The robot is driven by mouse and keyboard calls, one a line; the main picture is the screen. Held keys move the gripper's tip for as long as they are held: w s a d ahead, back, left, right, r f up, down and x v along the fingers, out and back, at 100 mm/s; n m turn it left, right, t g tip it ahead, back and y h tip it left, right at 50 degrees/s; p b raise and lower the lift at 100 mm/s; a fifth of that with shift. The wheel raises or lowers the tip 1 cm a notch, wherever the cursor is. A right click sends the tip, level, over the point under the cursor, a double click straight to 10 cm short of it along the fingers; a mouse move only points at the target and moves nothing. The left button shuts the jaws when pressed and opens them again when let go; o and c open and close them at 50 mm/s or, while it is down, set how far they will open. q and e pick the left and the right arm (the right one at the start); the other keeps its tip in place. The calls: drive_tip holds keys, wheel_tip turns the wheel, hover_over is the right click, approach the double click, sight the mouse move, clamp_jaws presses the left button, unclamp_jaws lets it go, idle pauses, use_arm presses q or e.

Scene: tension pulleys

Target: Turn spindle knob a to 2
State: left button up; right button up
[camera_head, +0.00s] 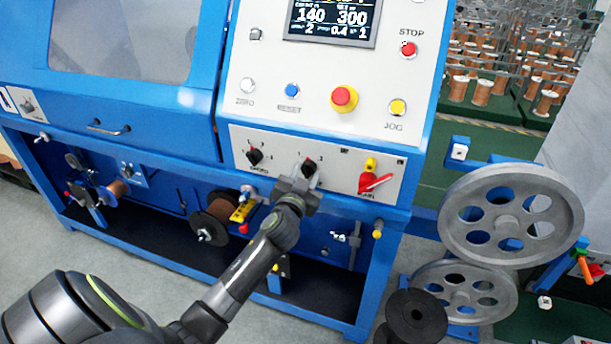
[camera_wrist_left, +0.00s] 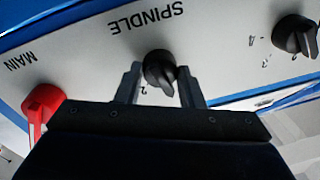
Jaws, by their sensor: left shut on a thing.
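The spindle knob (camera_head: 309,165) is a black rotary knob on the white lower panel of the blue machine. In the left wrist view the knob (camera_wrist_left: 158,67) sits beside the upside-down word SPINDLE, with a small 2 near it. Its pointer bar is slanted; I cannot tell exactly which mark it points at. My left gripper (camera_head: 300,180) reaches up to the panel, and its two fingers (camera_wrist_left: 160,80) stand on either side of the knob, shut on it. My right gripper is not in view.
A second black knob (camera_head: 254,156) is left of the spindle knob. A red MAIN switch (camera_head: 374,182) is to its right. Above are a red stop button (camera_head: 344,97), other buttons and a display (camera_head: 332,18). Large grey pulleys (camera_head: 511,214) stand at the right.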

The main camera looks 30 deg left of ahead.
use_arm(q)
drive_tip(key=m, duration=0.6)
drive_tip(key=shift+p, duration=0.3)
drive_tip(key=m, duration=0.3)
drive_tip(key=m+p, duration=0.1)
drive_tip(key=m, duration=0.2)
drive_tip(key=shift+a+f+t+h, duration=0.1)
drive_tip(key=shift+t+h, duration=0.2)
drive_tip(key=shift+h, duration=0.1)
drive_tip(key=shift+m+p, duration=0.3)
drive_tip(key=o, duration=1)
drive_tip(key=b+v, duration=0.2)
drive_tip(key=v, duration=1.5)
drive_tip(key=shift+s, duration=0.3)
